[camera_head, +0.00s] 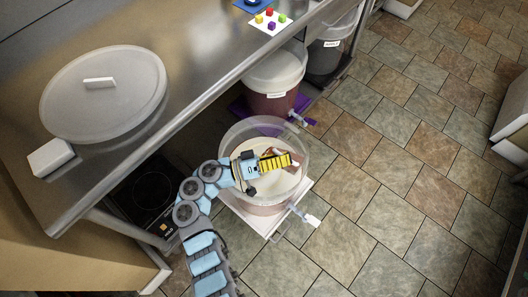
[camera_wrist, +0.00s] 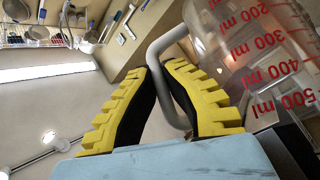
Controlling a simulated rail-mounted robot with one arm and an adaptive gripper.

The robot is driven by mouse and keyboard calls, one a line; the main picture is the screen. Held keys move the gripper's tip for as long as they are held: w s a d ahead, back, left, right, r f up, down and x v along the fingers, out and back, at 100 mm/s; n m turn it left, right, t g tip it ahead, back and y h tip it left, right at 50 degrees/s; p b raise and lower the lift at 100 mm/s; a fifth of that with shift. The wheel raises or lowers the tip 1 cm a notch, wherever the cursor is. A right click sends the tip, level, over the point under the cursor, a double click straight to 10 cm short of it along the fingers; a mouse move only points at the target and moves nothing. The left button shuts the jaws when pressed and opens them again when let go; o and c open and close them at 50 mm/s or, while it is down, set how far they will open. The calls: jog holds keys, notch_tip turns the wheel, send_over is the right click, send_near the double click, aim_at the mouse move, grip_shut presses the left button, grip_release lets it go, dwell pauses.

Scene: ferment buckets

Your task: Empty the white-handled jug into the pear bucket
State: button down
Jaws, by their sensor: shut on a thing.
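My gripper (camera_head: 284,161) is over the mouth of an open, clear-walled bucket (camera_head: 225,143) that holds a cream-coloured liquid. No label shows on this bucket, so I cannot tell whether it is the pear one. In the wrist view, my gripper's yellow-and-black fingers (camera_wrist: 165,92) are shut on the pale handle (camera_wrist: 154,50) of a clear jug (camera_wrist: 235,38) with red millilitre marks. The jug looks tilted; its contents and any stream are not clear. In the head view, the jug is mostly hidden by my gripper.
A large round lid (camera_head: 105,115) and a white block (camera_head: 50,157) lie on the steel counter (camera_head: 190,70). A lidded dark-red bucket (camera_head: 270,103) and a lidded grey one (camera_head: 325,60) stand behind. A white tap (camera_head: 305,216) juts from the open bucket.

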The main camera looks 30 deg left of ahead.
aim_at(274, 151)
jog(key=shift+a+f+b, duration=0.1)
jog(key=shift+a+b, duration=0.2)
jog(key=shift+a, duration=0.25)
jog(key=shift+a+r+n+t+h+b, duration=0.15)
jog(key=shift+a+r+n+t+h, duration=0.25)
jog(key=shift+a+n+t, duration=0.3)
jog(key=shift+a+r+n+t+h+b, duration=0.15)
jog(key=shift+a+r+n+t+h, duration=0.15)
jog(key=shift+a+n+t+h, duration=0.35)
dwell(0.7)
